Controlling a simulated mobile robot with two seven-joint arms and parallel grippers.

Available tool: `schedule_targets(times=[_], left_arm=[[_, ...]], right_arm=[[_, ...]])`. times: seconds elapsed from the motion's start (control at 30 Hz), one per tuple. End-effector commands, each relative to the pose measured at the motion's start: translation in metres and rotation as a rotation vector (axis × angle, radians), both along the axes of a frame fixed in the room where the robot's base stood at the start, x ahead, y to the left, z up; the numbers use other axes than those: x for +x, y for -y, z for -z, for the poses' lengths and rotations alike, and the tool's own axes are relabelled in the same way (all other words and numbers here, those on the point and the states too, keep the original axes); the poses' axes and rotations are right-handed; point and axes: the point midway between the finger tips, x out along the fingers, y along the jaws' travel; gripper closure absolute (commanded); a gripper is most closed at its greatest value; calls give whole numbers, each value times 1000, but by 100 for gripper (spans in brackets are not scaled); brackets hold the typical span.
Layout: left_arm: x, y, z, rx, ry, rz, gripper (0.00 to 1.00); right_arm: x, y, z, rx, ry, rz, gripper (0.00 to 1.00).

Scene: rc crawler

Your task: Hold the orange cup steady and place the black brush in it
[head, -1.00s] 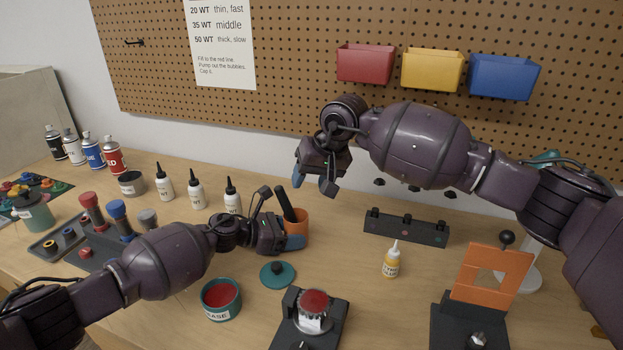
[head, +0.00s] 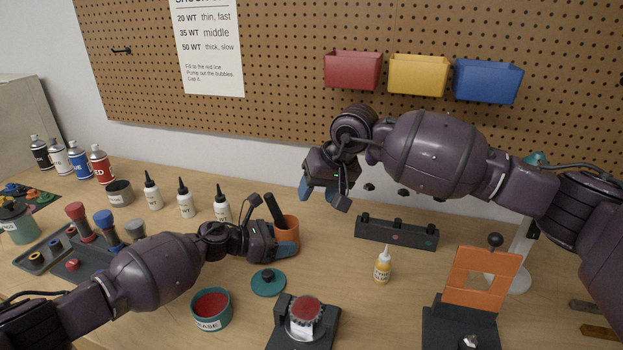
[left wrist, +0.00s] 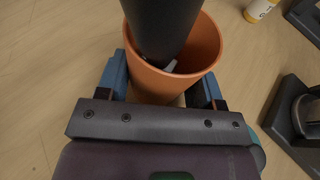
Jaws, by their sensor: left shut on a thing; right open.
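The orange cup (head: 289,229) stands on the workbench, and it also shows in the left wrist view (left wrist: 205,52). My left gripper (head: 285,247) is shut on the cup, with its blue fingers on either side of it. The black brush (head: 274,208) is in the cup, with its dark handle leaning up out of the rim. In the left wrist view the brush (left wrist: 160,25) goes down inside the cup; its lower end is mostly hidden. My right gripper (head: 324,196) is open and empty, up and to the right of the cup.
White bottles (head: 185,199) stand left of the cup. A teal lid (head: 268,284) and a red-filled tub (head: 211,309) lie in front. A black rack (head: 397,233), a yellow glue bottle (head: 382,268) and an orange panel stand (head: 482,277) are to the right.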

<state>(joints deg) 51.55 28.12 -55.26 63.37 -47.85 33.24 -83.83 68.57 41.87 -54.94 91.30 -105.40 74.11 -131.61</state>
Motion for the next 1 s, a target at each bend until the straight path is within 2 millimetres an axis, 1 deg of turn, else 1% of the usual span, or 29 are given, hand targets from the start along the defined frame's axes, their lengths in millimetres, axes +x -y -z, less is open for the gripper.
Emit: schedule_targets(times=[0.07,0.1,0.17,0.2,0.3,0.53,0.67,0.77,1.0], left_arm=[[0,0,1,1,-1,-1,52],[0,0,1,1,0,-1,38],[0,0,1,1,0,-1,28],[0,0,1,1,0,-1,22],[0,0,0,1,0,-1,9],[0,-1,0,0,0,-1,9],[-1,-6,-1,1,1,-2,9],[-4,-17,-5,2,2,-1,9],[-15,-49,-15,1,1,-2,9]], right_arm=[[0,0,0,0,0,0,48],[0,0,0,0,0,0,48],[0,0,0,0,0,0,48],[0,0,0,0,0,0,48],[0,0,0,0,0,0,48],[0,0,0,0,0,0,48],[0,0,0,0,0,0,48],[0,0,0,0,0,0,48],[0,0,0,0,0,0,48]])
